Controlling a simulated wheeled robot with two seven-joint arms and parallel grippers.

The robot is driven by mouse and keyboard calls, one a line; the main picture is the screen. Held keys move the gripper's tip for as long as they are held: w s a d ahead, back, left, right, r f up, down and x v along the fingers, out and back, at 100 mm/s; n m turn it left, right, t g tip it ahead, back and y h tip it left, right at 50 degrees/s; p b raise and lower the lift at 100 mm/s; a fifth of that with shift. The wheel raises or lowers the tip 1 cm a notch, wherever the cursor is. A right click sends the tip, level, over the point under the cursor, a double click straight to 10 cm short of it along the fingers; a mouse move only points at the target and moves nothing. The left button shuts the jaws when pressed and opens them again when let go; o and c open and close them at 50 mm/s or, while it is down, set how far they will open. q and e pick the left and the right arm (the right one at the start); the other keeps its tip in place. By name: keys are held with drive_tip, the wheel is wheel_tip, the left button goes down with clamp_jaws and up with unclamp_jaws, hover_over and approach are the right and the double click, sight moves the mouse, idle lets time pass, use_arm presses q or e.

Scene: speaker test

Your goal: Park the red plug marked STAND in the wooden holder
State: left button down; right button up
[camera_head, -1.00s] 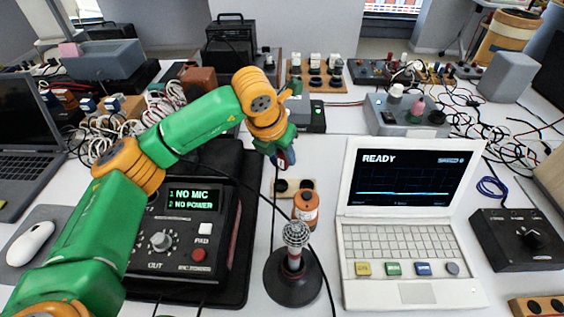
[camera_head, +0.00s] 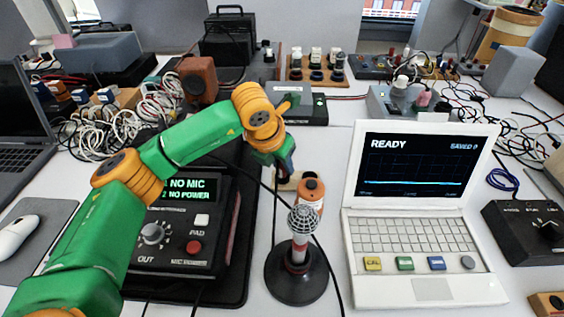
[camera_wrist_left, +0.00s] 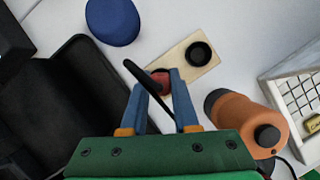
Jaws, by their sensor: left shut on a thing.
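The wooden holder (camera_wrist_left: 180,58) is a pale block lying on the white table, with one round black-rimmed hole showing at its right end in the left wrist view. In the head view the holder (camera_head: 285,186) is mostly behind my gripper and an orange cylinder. My left gripper (camera_wrist_left: 160,84) is shut on the red plug (camera_wrist_left: 161,77), over the holder's left end. A black cable runs back from the plug between the blue fingers. I cannot tell whether the plug sits in a hole or just above it; its marking is not readable. My right gripper is not in view.
A microphone on a round black base (camera_head: 296,284) stands in front, with the white laptop (camera_head: 420,230) to the right. A black box reading NO MIC (camera_head: 172,235) is at the left.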

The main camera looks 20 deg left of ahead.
use_arm(q)
drive_tip(key=shift+f, duration=0.25)
idle(0.6)
drive_tip(key=c, duration=0.6)
unclamp_jaws()
